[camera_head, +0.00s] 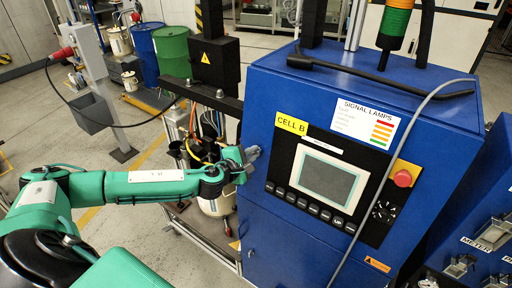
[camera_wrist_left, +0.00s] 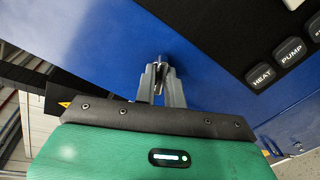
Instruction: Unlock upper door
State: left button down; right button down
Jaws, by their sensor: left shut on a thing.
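The upper door (camera_head: 260,108) is the front of the blue cabinet, with a black control panel (camera_head: 327,182) on it. It looks closed. My left gripper (camera_head: 252,154) is at the left part of this door, beside the panel. In the left wrist view, my left gripper (camera_wrist_left: 161,82) is shut on a small metallic piece (camera_wrist_left: 162,63) against the blue door. The piece looks like a key or lock handle, mostly hidden between the fingers; its turn cannot be told. My right gripper is not in view.
A red emergency button (camera_head: 403,179) on a yellow plate sits right of the screen. A grey cable (camera_head: 392,150) hangs across the cabinet front. A black post and arm with hoses stand left of the cabinet. Blue (camera_head: 144,54) and green (camera_head: 173,50) drums stand farther back.

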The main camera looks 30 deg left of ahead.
pick_arm(q)
jog(key=shift+m, duration=1.4)
jog(key=shift+m, duration=1.1)
jog(key=c, duration=1.3)
grip_release()
jog(key=shift+v, duration=4.55)
jog(key=shift+d, duration=0.15)
